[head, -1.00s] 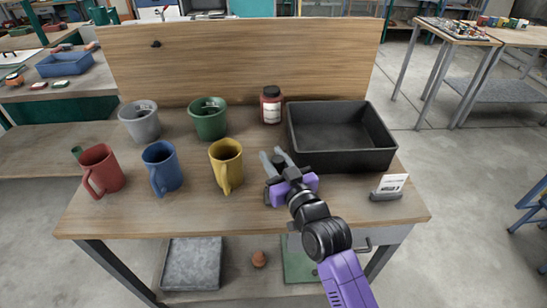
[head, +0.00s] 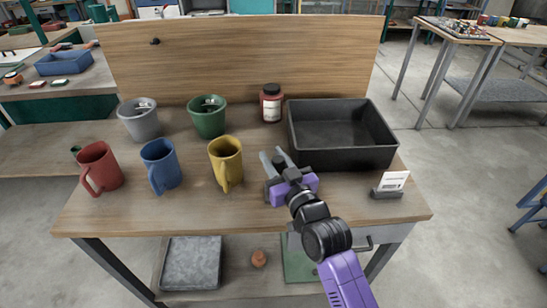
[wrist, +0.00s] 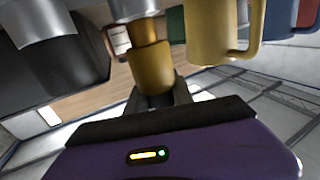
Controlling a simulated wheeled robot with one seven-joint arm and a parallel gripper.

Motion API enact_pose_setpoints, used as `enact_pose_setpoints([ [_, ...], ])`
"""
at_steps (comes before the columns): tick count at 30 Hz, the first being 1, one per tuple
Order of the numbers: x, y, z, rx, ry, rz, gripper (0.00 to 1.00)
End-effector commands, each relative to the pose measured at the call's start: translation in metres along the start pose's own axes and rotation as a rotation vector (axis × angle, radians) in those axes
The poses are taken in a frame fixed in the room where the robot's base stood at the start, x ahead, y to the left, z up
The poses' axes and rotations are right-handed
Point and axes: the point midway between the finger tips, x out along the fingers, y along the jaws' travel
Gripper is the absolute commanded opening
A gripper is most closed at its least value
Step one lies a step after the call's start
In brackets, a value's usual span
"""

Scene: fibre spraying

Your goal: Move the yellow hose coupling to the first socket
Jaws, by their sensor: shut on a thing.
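A yellow cylindrical piece with a bright metal end, which looks like the yellow hose coupling (wrist: 150,68), shows in the wrist view between the dark fingers of my gripper (wrist: 160,97). My gripper is shut on it. In the head view my gripper (head: 276,160) is low over the table, right of the yellow mug and left of the black tray; I cannot make out the coupling there. A second metal-ended dark cylinder (wrist: 35,22) shows at the left of the wrist view. I cannot tell which thing is the first socket.
The yellow mug (head: 226,160) stands close left of my gripper, with a blue mug (head: 160,167) and a red mug (head: 99,168) beyond. A grey pot (head: 140,120), green pot (head: 208,118) and jar (head: 271,106) stand behind. The black tray (head: 345,163) is right, a card holder (head: 388,191) nearer.

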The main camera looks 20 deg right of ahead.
Motion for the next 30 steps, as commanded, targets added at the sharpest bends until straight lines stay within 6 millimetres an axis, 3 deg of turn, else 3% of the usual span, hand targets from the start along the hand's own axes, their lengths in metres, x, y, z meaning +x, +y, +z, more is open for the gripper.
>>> enact_pose_setpoints([
  [29,0.0,0.0,0.023,0.0,0.001,0.0,0.0],
  [30,0.0,0.0,0.022,0.0,0.001,0.0,0.32],
])
